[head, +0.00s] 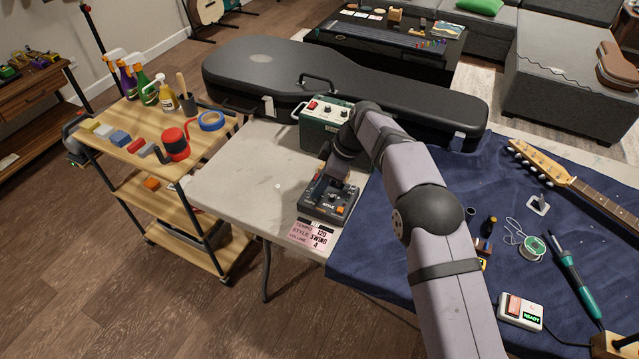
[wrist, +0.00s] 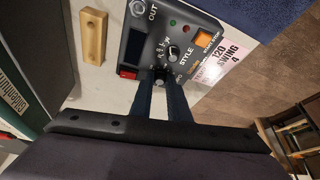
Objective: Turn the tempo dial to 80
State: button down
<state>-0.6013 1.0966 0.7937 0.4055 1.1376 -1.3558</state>
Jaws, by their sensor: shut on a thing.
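The rhythm box (head: 328,208) is a dark grey unit lying on the pale table, with knobs and an orange button; it also shows in the wrist view (wrist: 133,47). My gripper (head: 338,183) reaches down onto it from above. In the wrist view my gripper (wrist: 162,82) is shut on a small dark knob, the tempo dial (wrist: 160,73), whose label is mostly hidden. The style knob (wrist: 172,52) sits just beside it, clear of the fingers. A pink readout card (head: 313,236) at the box's front edge shows tempo 120, style swing, volume 4.
A green amplifier (head: 318,132) stands behind the box, near a black guitar case (head: 255,72). A wooden block (wrist: 93,36) lies beside the box. A blue cloth (head: 400,265) with a soldering iron (head: 574,277) and a guitar neck (head: 570,180) covers the right side. Bare table (head: 245,180) is left.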

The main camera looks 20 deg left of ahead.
jog(key=shift+n, duration=0.3)
jog(key=c, duration=1.7)
grip_release()
jog(key=shift+o, duration=0.2)
jog(key=shift+r, duration=0.1)
jog(key=b+v, duration=0.1)
jog(key=v, duration=0.6)
jog(key=shift+w, duration=0.15)
jog(key=shift+d, duration=0.1)
